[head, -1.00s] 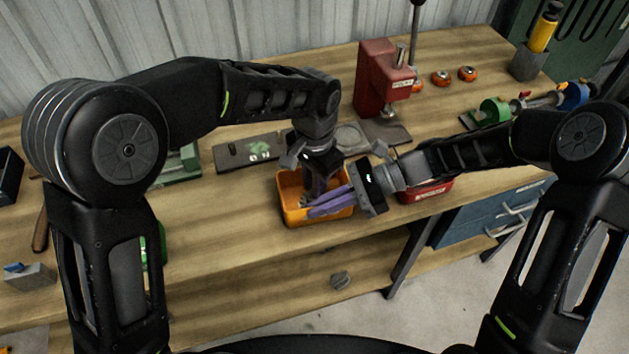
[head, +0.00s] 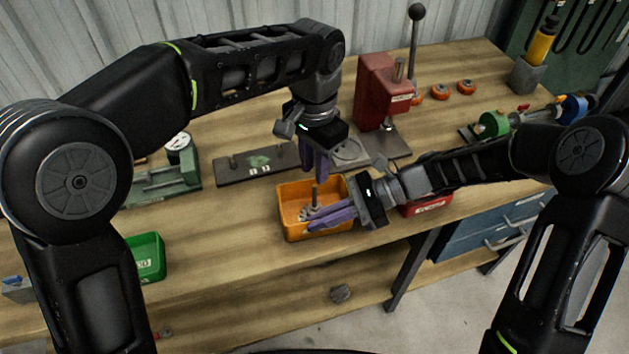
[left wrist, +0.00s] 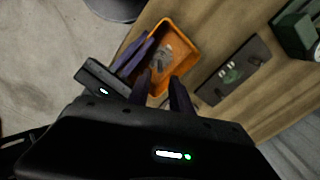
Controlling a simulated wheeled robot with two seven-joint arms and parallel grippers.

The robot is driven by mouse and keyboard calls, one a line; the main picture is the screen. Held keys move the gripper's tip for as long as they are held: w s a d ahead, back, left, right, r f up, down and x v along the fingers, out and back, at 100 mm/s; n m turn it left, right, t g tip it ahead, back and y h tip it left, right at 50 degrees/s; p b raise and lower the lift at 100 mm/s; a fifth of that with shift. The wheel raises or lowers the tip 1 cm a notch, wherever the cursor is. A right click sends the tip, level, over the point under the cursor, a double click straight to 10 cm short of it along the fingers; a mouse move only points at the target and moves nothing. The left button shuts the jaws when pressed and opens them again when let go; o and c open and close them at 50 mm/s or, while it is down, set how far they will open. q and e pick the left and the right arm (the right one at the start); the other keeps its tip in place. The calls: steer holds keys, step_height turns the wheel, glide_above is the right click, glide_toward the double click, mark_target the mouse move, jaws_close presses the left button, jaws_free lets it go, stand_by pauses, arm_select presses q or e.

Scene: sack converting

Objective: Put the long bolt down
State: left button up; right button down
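The orange bin (head: 287,222) stands near the table's front edge and shows in the left wrist view (left wrist: 188,40). A slim dark upright piece (head: 315,194), which looks like the long bolt, stands among grey metal pieces (head: 307,213) in the bin. My left gripper (head: 315,168) hangs above the bin's back edge, purple fingers pointing down. In the left wrist view its fingers (left wrist: 163,82) are apart, with nothing visible between them. My right gripper (head: 312,221) reaches in from the right, purple fingers over the bin, close to the upright piece. I cannot tell whether they grip anything.
A red press (head: 378,88) and a dark plate (head: 255,164) stand behind the bin. A red bin (head: 425,205) is to the right, partly behind my right arm. A green bin (head: 148,257) is at the left. The table between the green and orange bins is clear.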

arm_select(q)
steer(key=shift+r, duration=1.1)
arm_select(e)
steer(key=c, duration=1.6)
jaws_free()
steer(key=shift+o, duration=0.2)
steer(key=shift+d, duration=0.1)
steer(key=v, duration=1.2)
